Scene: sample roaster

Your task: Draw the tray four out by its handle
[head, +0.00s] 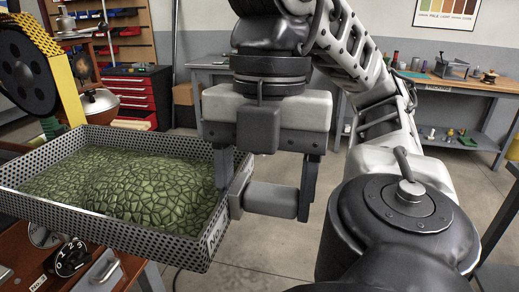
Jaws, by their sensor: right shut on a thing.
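The tray (196,246) is a perforated dark metal box with a pale label on its front, only partly legible as "NO". It holds a mound of green beans (130,180). Its grey, block-like handle (275,199) sticks out from its right end. My right gripper (264,195) comes down from above with one finger on each side of the handle and is shut on it. My left gripper is out of view.
A brown machine body with a numbered dial (71,258) lies below the tray at the lower left. A black wheel with a yellow guard (68,92) stands behind the tray's left end. A workbench (455,84) stands at the back right. Grey floor (285,250) is open right of the tray.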

